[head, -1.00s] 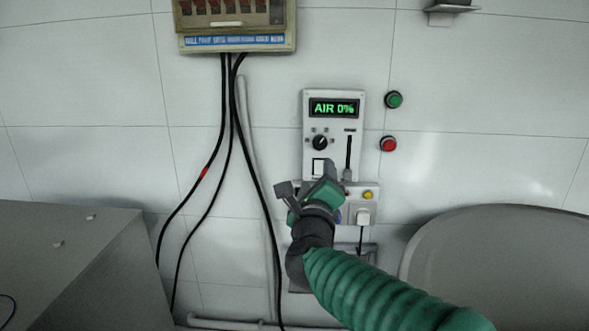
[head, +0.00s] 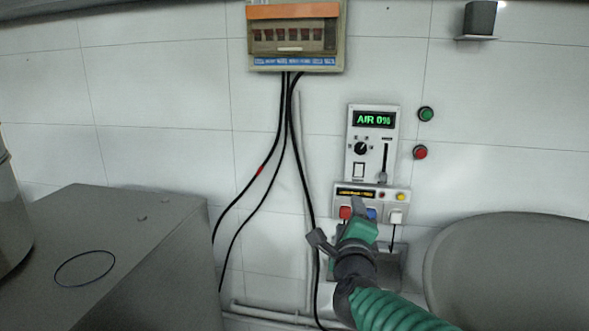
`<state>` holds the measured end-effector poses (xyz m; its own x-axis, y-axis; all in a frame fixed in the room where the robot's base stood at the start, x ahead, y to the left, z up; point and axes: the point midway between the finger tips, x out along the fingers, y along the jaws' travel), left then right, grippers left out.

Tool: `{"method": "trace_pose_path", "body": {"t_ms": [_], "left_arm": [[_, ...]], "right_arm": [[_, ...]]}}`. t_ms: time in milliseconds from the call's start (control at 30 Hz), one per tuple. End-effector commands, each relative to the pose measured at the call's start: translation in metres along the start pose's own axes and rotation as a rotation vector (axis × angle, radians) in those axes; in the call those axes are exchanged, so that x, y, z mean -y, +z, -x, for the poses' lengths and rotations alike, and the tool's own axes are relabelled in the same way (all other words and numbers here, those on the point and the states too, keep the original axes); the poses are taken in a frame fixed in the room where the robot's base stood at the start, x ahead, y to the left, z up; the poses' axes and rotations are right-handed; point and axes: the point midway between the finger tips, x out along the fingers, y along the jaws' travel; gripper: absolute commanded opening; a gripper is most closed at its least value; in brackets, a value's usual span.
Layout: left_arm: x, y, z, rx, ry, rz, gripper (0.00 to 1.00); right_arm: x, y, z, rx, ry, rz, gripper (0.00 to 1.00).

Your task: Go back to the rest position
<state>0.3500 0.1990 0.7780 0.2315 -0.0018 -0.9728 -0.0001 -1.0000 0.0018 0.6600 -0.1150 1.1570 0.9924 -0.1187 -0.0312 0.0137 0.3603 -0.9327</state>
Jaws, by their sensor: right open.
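My right gripper (head: 338,222) shows in the lower right middle of the head view, at the end of its green ribbed sleeve. Its jaws are apart and nothing is seen between them. It is in front of the lower part of a small socket panel (head: 371,190) and partly hides the wall below it. Above stands the white control panel (head: 372,143), with a green display reading "AIR 0%", a black knob and a slider at the bottom of its slot. My left gripper is not in view.
A breaker box (head: 296,37) hangs above, with black cables (head: 283,130) running down. Green (head: 426,114) and red (head: 420,152) buttons sit on the wall. A grey cabinet (head: 130,240) stands left, a large rounded grey vessel (head: 520,270) right.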

Motion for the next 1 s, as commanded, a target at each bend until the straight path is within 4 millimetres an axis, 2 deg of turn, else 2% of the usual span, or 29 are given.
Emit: {"method": "trace_pose_path", "body": {"t_ms": [267, 367, 467, 567, 600, 700, 800, 1000], "left_arm": [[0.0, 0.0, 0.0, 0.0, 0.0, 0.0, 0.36], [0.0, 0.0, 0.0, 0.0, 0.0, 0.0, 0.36], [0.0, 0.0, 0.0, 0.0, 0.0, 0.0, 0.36], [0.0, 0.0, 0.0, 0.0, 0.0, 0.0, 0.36], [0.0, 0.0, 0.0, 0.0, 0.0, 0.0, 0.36], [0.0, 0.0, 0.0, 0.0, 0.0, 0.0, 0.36], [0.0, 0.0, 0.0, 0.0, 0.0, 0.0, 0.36], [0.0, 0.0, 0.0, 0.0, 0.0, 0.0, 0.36]], "right_arm": [[-0.081, -0.028, 0.02, 0.1, 0.216, 0.455, 0.59], [-0.12, -0.047, 0.035, 0.156, 0.324, 0.65, 0.59], [-0.164, -0.073, 0.058, 0.232, 0.455, 0.862, 0.59], [-0.213, -0.111, 0.097, 0.348, 0.623, 1.103, 0.59], [-0.232, -0.128, 0.116, 0.404, 0.695, 1.197, 0.59], [-0.269, -0.168, 0.165, 0.548, 0.857, 1.389, 0.59], [-0.293, -0.2, 0.209, 0.687, 0.988, 1.523, 0.59], [-0.32, -0.25, 0.287, 0.953, 1.193, 1.691, 0.59]]}}
